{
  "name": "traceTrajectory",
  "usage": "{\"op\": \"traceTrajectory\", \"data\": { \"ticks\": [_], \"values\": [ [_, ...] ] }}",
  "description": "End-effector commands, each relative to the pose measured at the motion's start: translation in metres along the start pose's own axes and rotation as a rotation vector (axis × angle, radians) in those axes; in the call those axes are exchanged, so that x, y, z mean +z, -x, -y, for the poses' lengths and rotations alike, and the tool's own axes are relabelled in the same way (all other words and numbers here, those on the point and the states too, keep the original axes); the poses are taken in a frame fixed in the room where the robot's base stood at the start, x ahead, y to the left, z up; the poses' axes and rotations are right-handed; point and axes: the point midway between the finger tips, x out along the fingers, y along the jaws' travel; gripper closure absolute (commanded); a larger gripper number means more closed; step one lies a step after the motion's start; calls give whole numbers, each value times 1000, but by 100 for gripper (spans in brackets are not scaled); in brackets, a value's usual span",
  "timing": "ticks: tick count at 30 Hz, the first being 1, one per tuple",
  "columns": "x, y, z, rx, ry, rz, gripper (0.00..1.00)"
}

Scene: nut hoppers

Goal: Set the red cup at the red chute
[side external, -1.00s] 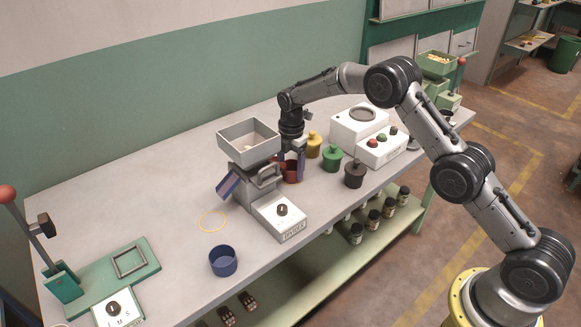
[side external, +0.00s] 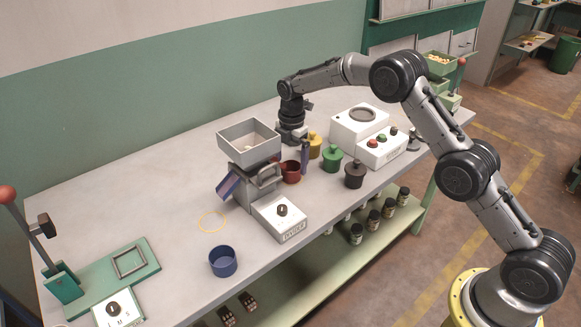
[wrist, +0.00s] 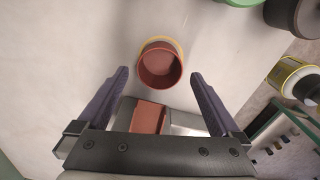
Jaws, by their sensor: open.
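The red cup (side external: 291,172) stands upright on the bench just right of the hopper machine. In the wrist view the open-topped cup (wrist: 160,67) looks empty, and part of a yellow ring (wrist: 164,41) shows along its edge. The red chute (wrist: 150,117) shows below the cup in the wrist view, its mouth facing the cup. My gripper (wrist: 159,74) is open, its two purple fingers apart on either side of the cup in that view and not touching it. In the side view my gripper (side external: 293,152) is above and behind the cup, partly hidden by the hopper.
The grey hopper (side external: 248,141) and divider box (side external: 280,215) stand left of the cup. Yellow (side external: 314,147), green (side external: 331,160) and dark (side external: 354,175) lidded containers stand close on its right. A blue cup (side external: 222,261) stands near an empty yellow ring (side external: 212,221).

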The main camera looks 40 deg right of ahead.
Motion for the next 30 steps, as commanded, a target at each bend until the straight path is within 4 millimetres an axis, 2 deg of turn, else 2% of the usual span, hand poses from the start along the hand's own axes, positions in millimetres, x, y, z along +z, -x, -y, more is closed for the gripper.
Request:
{"op": "traceTrajectory", "data": {
  "ticks": [3,9,15,25,28,30],
  "values": [
    [0,27,-1,5,0,1,0],
    [0,65,-1,3,0,1,0],
    [0,86,0,1,0,0,0],
    [0,97,2,7,-16,1,0],
    [-2,117,12,26,-80,4,0],
    [-4,139,25,49,-155,6,0]
  ]
}}
